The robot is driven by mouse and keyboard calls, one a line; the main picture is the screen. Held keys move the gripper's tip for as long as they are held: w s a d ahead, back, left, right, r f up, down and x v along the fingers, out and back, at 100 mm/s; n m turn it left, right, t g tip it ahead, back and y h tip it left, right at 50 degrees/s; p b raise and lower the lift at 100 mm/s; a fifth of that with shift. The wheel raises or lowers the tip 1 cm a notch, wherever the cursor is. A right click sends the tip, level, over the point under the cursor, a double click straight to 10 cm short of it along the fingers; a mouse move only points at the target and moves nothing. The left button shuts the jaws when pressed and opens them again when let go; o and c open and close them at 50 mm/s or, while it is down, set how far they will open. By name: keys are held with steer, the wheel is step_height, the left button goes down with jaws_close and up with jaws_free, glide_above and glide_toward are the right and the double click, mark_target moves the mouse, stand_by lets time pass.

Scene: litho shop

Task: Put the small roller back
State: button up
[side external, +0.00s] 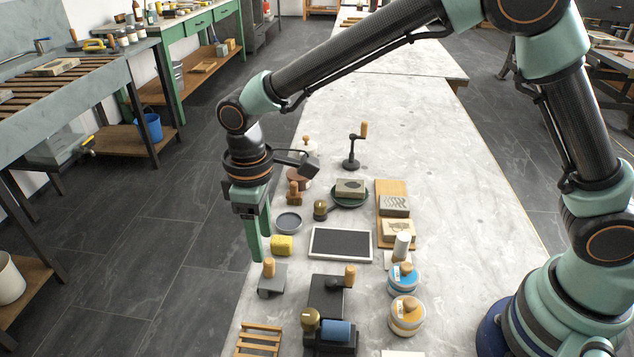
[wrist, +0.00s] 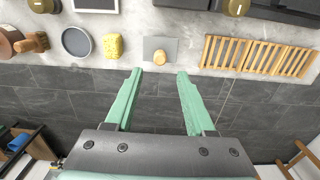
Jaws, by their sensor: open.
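A blue roller (side external: 337,331) lies on a dark block at the front of the bench. A black piece with a wooden handle (side external: 350,275) lies on a dark slab behind it. I cannot tell which one is the small roller. My gripper (side external: 262,247) hangs pointing down near the bench's left edge, open and empty. In the wrist view its fingertips (wrist: 160,72) are apart, just short of a grey plate with a wooden knob (wrist: 160,55). That plate also shows in the side view (side external: 272,283). The gripper touches nothing that I can see.
A slatted wooden rack (side external: 260,340) lies at the front left. A yellow sponge (side external: 282,245), a round grey dish (side external: 288,222) and a framed dark slab (side external: 341,244) lie behind. Blue and yellow tins (side external: 406,314) stand right. The bench's right strip is clear.

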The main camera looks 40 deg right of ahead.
step_height(320, 180, up, 6)
steer(key=s+d+r+m+t, duration=0.1)
steer(key=d+r+m, duration=0.1)
steer(key=d+r, duration=0.35)
steer(key=s+d+r+m+t, duration=0.2)
steer(key=d, duration=0.7)
steer(key=s+d+m+t, duration=0.2)
steer(key=s+d+m, duration=0.2)
steer(key=s+d, duration=0.3)
steer(key=d, duration=0.3)
steer(key=shift+d+r+m+t, duration=0.15)
steer(key=shift+d+m+t, duration=0.2)
steer(key=shift+m+t, duration=0.05)
